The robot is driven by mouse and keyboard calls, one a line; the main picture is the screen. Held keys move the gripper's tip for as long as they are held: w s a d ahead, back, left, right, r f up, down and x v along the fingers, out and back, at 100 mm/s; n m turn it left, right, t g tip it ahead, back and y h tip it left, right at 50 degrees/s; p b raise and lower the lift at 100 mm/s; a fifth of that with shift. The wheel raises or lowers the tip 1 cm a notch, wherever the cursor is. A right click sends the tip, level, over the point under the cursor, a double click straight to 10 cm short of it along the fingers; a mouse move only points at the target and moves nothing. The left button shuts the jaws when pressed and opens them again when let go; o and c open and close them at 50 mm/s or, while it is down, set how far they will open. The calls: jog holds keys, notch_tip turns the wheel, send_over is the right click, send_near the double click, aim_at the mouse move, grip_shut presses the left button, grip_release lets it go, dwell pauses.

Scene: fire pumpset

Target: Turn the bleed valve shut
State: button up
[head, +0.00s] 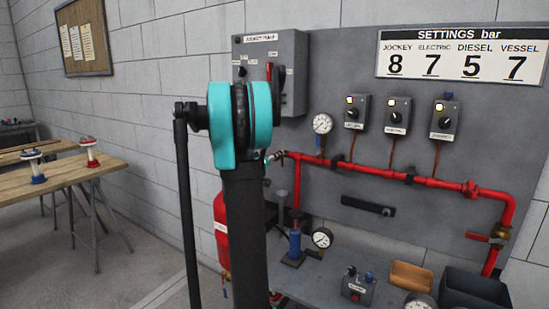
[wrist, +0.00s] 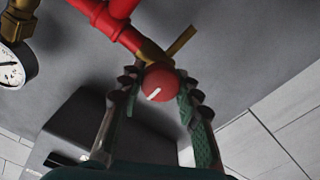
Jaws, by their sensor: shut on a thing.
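The bleed valve shows in the wrist view as a round red knob (wrist: 161,86) with a short white mark on its face. It sits on a brass fitting (wrist: 150,52) at the end of a red pipe. My gripper (wrist: 158,80) has one toothed finger on each side of the knob and is shut on it.
A pressure gauge (wrist: 12,74) is close by at the left in the wrist view. The red pipe runs right across the grey panel (head: 330,200), under several switch boxes. The jockey pump box (head: 292,72) is above. A red cylinder (head: 221,235) stands behind my arm.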

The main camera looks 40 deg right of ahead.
jog(key=o, duration=1.2)
jog(key=shift+a, duration=0.1)
jog(key=shift+c, duration=0.2)
jog(key=v, duration=1.2)
jog(key=shift+f, duration=0.1)
jog(key=s+a+f+n+g+y, duration=0.1)
jog(key=s+a+f+n+y, duration=0.1)
jog(key=s+a+f+y, duration=0.4)
jog(key=s+a+f+n+g+y, duration=0.1)
jog(key=s+a+f+n+y, duration=0.1)
jog(key=s+a+f+y, duration=0.4)
jog(key=s+a+f, duration=0.5)
jog(key=a+f, duration=0.4)
jog(key=f, duration=0.1)
jog(key=shift+s+a+f+n, duration=0.2)
jog(key=shift+a+f+n, duration=0.15)
jog(key=shift+n, duration=0.05)
jog(key=s+a+f+n+y, duration=0.1)
jog(key=s+a, duration=0.1)
jog(key=a, duration=0.1)
jog(key=s+a+f+n+y, duration=0.1)
jog(key=s+a+f+y, duration=0.1)
jog(key=a, duration=0.2)
jog(key=s+a+f+y, duration=0.1)
jog(key=s+a, duration=0.1)
jog(key=a, duration=0.1)
jog(key=shift+s+a+f+n+g+y, duration=0.25)
jog(key=shift+a+n+g+y, duration=0.05)
jog(key=shift+a+n, duration=0.1)
jog(key=shift+c, duration=0.3)
